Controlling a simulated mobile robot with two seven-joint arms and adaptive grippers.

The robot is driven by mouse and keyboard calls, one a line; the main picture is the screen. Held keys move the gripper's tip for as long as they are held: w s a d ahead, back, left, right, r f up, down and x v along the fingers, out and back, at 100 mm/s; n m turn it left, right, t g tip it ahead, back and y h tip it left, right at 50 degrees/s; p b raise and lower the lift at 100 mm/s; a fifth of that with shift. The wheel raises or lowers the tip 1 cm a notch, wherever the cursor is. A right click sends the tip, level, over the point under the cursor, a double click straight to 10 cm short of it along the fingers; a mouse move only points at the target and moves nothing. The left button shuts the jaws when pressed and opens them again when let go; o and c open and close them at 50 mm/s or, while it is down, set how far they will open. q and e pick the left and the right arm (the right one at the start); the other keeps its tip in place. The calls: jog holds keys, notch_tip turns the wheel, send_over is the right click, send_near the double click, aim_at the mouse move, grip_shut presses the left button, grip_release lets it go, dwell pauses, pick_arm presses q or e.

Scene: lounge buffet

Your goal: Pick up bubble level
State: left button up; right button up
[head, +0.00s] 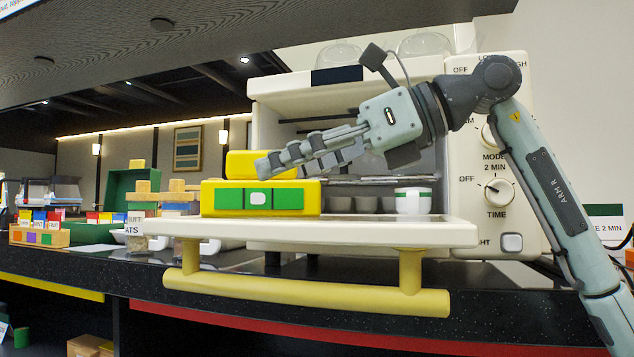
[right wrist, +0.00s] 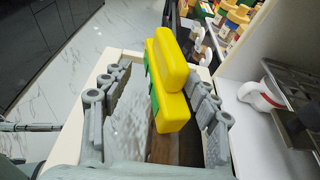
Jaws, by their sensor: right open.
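The bubble level appears to be the yellow block with green panels and a small white centre (head: 287,187), topped by a narrower yellow bar. It rests on the open, lowered door (head: 440,234) of the cream toaster oven, near its left end. My right gripper (head: 280,160) reaches in from the right, its fingers overlapping the block's top in the head view. In the right wrist view, the open gripper (right wrist: 160,90) has a row of finger links on each side, with the yellow block (right wrist: 172,108) between them. Contact cannot be told. My left gripper is out of view.
A white cup with a green band (head: 412,202) stands right of the block, with several pale cups behind. A yellow handle (head: 310,293) runs along the door's front. Colourful blocks and a green box (head: 133,190) stand left on the dark counter.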

aim_at(287, 179)
jog(key=shift+w+a+f, duration=0.15)
jog(key=shift+a+f, duration=0.05)
jog(key=shift+f, duration=0.25)
jog(key=shift+w+a+f, duration=0.1)
jog(key=shift+a+f, duration=0.1)
jog(key=shift+f, duration=0.2)
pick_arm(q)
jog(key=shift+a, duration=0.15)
pick_arm(e)
grip_shut()
notch_tip(287, 179, up, 10)
jog(key=shift+f+p, duration=0.25)
jog(key=shift+p, duration=0.25)
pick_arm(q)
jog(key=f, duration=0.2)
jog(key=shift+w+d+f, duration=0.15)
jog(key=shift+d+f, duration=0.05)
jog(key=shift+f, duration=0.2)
pick_arm(e)
jog(key=shift+r, duration=0.55)
